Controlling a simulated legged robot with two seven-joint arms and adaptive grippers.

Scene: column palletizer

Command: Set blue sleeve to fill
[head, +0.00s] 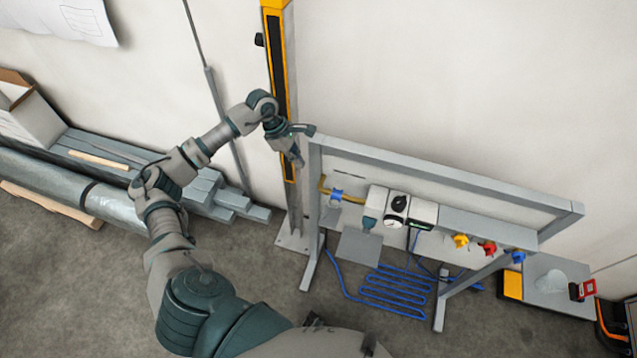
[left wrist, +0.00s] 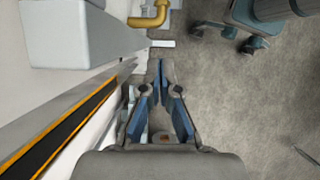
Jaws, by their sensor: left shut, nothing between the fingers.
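A small blue sleeve (head: 336,196) sits on a yellow-brown pipe (head: 325,187) at the left end of the grey frame's panel. Whether it stands at fill is too small to read. My left gripper (head: 298,161) hangs by the frame's left upright, above and left of the sleeve and apart from it. In the left wrist view the gripper (left wrist: 161,68) is shut and empty, its fingertips together. The pipe (left wrist: 150,18) shows beyond the tips there; the sleeve cannot be made out. My right gripper is not in view.
The grey frame (head: 450,178) carries a white dial unit (head: 397,206) and yellow (head: 460,240), red (head: 487,248) and blue (head: 518,256) knobs. A yellow-edged column (head: 275,80) stands behind my gripper. A blue hose (head: 390,292) lies below. Open floor is in front.

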